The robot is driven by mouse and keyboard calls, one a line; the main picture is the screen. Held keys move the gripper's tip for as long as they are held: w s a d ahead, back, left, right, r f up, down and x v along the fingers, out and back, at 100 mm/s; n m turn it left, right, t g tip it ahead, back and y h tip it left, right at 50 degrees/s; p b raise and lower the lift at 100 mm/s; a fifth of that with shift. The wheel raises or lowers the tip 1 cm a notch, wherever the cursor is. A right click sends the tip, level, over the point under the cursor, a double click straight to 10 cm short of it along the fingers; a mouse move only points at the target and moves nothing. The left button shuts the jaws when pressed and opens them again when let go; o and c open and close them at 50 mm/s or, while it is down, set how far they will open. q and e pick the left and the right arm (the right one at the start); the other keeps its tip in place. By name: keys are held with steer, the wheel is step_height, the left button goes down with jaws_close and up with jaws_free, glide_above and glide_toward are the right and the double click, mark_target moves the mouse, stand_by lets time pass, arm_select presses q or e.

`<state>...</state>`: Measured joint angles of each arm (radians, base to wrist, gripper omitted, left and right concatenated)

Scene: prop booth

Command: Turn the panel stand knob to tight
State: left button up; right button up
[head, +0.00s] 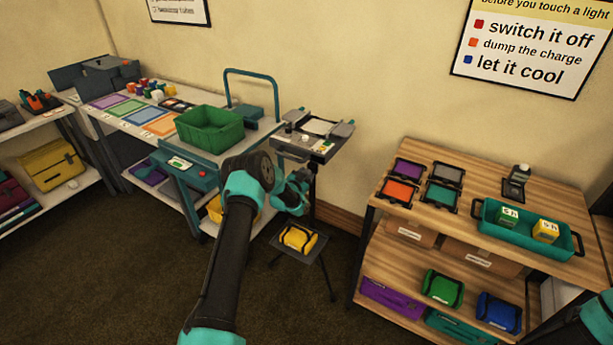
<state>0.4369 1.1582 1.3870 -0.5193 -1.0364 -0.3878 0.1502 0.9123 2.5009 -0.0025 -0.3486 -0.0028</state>
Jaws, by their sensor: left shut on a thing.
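The panel stand (313,196) is a dark post on splayed legs, with a grey top (322,150) carrying small items and a pale panel. My left gripper (301,190), teal and dark, is at the left side of the post, below the top. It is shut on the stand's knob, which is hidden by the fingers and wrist. I cannot see which way the knob points. My right gripper is out of view; only a bit of my right arm shows at the lower right corner.
A low shelf (318,253) on the stand's legs holds a yellow pouch (298,238). A cart (185,190) with a green basket (210,129) stands close left. A wooden shelf unit (450,232) with a teal tray (483,226) stands right. Dark floor is clear in front.

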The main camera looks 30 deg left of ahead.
arm_select(q)
steer(key=shift+m, duration=1.5)
steer(key=o, duration=0.9)
steer(key=shift+s, duration=0.15)
steer(key=s, duration=1.7)
steer(key=shift+s, duration=0.1)
